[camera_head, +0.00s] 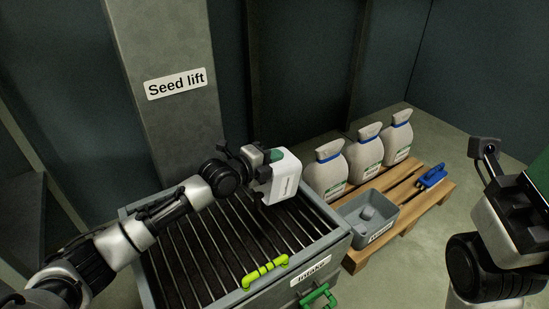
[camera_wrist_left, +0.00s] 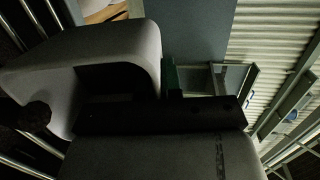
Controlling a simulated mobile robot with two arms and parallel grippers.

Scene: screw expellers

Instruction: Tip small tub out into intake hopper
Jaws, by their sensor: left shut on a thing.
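My left gripper (camera_head: 262,160) is shut on the small tub (camera_head: 284,179), a pale container held over the right part of the intake hopper (camera_head: 326,248). The tub looks tilted; its opening is not clearly visible in the head view. In the left wrist view the pale tub (camera_wrist_left: 120,50) fills much of the picture, with a dark gripper bar (camera_wrist_left: 160,116) across it and a dark lump (camera_wrist_left: 34,116) near its edge. I cannot tell what the lump is. The hopper is a grey box with a barred grate. My right gripper (camera_head: 488,160) is at the right, away from the hopper.
A yellow-green handle (camera_head: 265,271) sits on the hopper's front rim, with a green handle (camera_head: 318,297) below. A wooden pallet (camera_head: 408,222) at right bears several sacks (camera_head: 366,155), a grey bin (camera_head: 350,206) and a blue tool (camera_head: 431,177). The seed lift column (camera_head: 170,120) rises behind.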

